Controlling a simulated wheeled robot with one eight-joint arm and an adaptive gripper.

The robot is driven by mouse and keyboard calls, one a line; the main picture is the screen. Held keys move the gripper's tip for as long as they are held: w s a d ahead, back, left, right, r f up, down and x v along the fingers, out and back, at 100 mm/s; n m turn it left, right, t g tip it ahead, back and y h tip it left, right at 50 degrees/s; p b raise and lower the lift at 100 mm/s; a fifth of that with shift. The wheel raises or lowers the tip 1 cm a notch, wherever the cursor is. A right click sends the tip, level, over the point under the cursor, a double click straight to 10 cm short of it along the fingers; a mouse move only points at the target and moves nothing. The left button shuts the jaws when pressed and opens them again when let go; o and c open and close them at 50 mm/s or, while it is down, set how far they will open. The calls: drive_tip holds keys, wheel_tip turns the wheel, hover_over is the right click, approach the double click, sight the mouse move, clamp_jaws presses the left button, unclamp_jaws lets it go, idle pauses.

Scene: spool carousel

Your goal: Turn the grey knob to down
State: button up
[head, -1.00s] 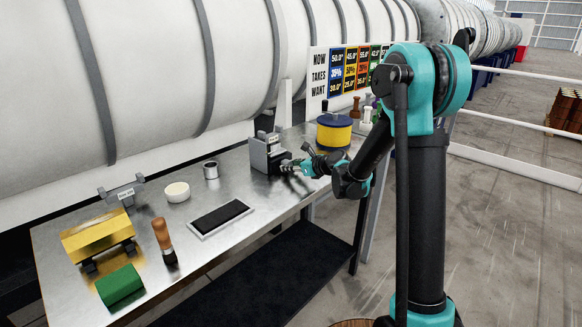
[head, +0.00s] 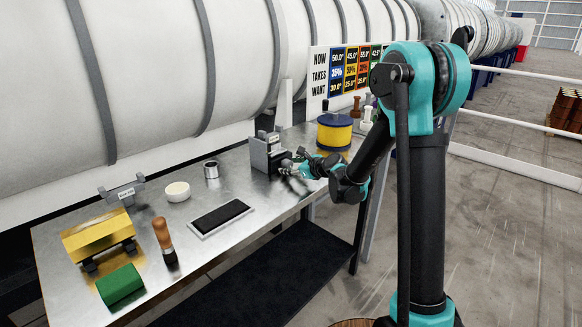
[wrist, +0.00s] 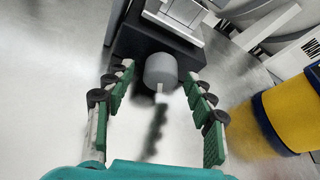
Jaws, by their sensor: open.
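The grey knob (wrist: 161,69) is a short round cylinder on the front of a dark box (wrist: 128,40) in the wrist view. A small white mark (wrist: 161,98) shows at its near lower edge in that picture. In the head view the box (head: 262,152) stands on the metal bench, and the knob is too small to make out clearly beside my gripper (head: 292,166). In the wrist view my gripper (wrist: 157,84) is open, with green-padded fingers to the left and right of the knob. No clear contact with the knob shows.
A yellow spool with blue rims (head: 334,134) stands right of the box. The bench (head: 255,190) also holds a dark pad (head: 220,217), white bowl (head: 177,191), metal cup (head: 211,170), brush (head: 163,238), yellow block (head: 95,235) and green block (head: 120,286).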

drive_tip(key=v, duration=1.2)
drive_tip(key=shift+d+r, duration=0.15)
drive_tip(key=shift+d, duration=0.15)
drive_tip(key=d+r+m, duration=0.1)
drive_tip(key=s+d+r+m+g, duration=0.1)
drive_tip(key=d, duration=0.1)
drive_tip(key=shift+d+y, duration=0.1)
drive_tip(key=shift+y, duration=0.3)
drive_tip(key=shift+m, duration=0.3)
drive_tip(key=x, duration=1.7)
drive_tip(key=shift+s+f, duration=0.1)
drive_tip(key=shift+s, duration=0.15)
